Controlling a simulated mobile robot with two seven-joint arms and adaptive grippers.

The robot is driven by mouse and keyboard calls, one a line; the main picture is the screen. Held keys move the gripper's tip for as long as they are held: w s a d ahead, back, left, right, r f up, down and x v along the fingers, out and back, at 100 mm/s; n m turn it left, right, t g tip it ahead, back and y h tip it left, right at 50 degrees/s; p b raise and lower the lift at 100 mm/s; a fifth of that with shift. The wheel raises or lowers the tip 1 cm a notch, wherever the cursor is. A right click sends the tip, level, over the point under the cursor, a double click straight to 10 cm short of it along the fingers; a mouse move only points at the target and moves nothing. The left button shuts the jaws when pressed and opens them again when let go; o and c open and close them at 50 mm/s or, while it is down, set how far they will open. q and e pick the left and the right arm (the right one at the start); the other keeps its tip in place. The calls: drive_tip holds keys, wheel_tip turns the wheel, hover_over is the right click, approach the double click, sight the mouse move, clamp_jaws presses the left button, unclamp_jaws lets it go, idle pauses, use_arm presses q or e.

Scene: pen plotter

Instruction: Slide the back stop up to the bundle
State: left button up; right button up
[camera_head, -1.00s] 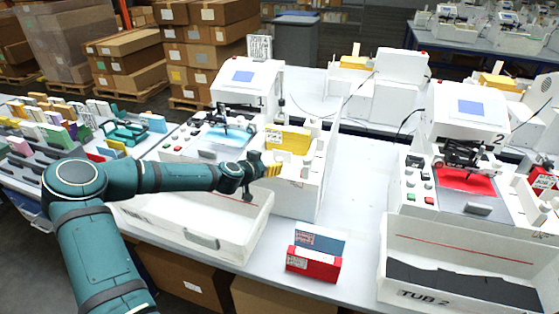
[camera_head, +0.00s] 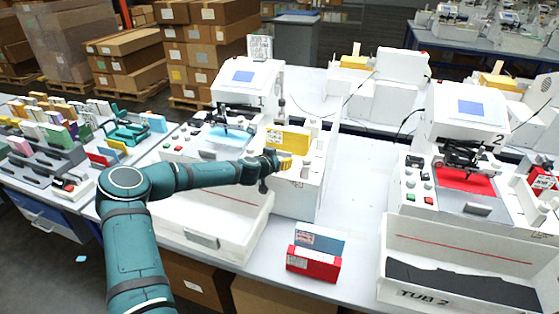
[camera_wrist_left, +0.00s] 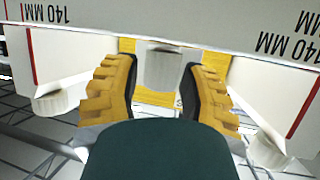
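A yellow bundle (camera_head: 288,138) stands in the white feed unit on the right side of machine 1. My left gripper (camera_head: 287,163) is just in front of it, low at the unit's near part. In the left wrist view, the two yellow fingers of my left gripper (camera_wrist_left: 160,92) are open, one on each side of a grey block (camera_wrist_left: 163,68). The block looks like the back stop's tab, but the stop itself is hard to make out. Yellow shows behind the block. I cannot tell whether either finger touches it. My right gripper is not in view.
White walls marked 140 MM (camera_wrist_left: 285,42) with red lines flank the fingers. An open white tub (camera_head: 205,225) is below my left arm. A red and blue box (camera_head: 315,252) stands on the table to the right. Tub 2 (camera_head: 455,245) stands farther right.

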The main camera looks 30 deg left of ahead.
sight(281, 154)
use_arm(q)
clamp_jaws()
drive_tip(key=shift+r+b+x, duration=0.2)
drive_tip(key=shift+b+x, duration=0.9)
drive_tip(key=shift+x, duration=0.1)
drive_tip(key=shift+w+a+r, duration=0.1)
drive_tip(key=shift+w+a, duration=0.3)
drive_tip(key=shift+w, duration=0.2)
drive_tip(key=o, duration=0.5)
unclamp_jaws()
drive_tip(key=shift+r, duration=0.1)
drive_tip(key=shift+s+r, duration=0.1)
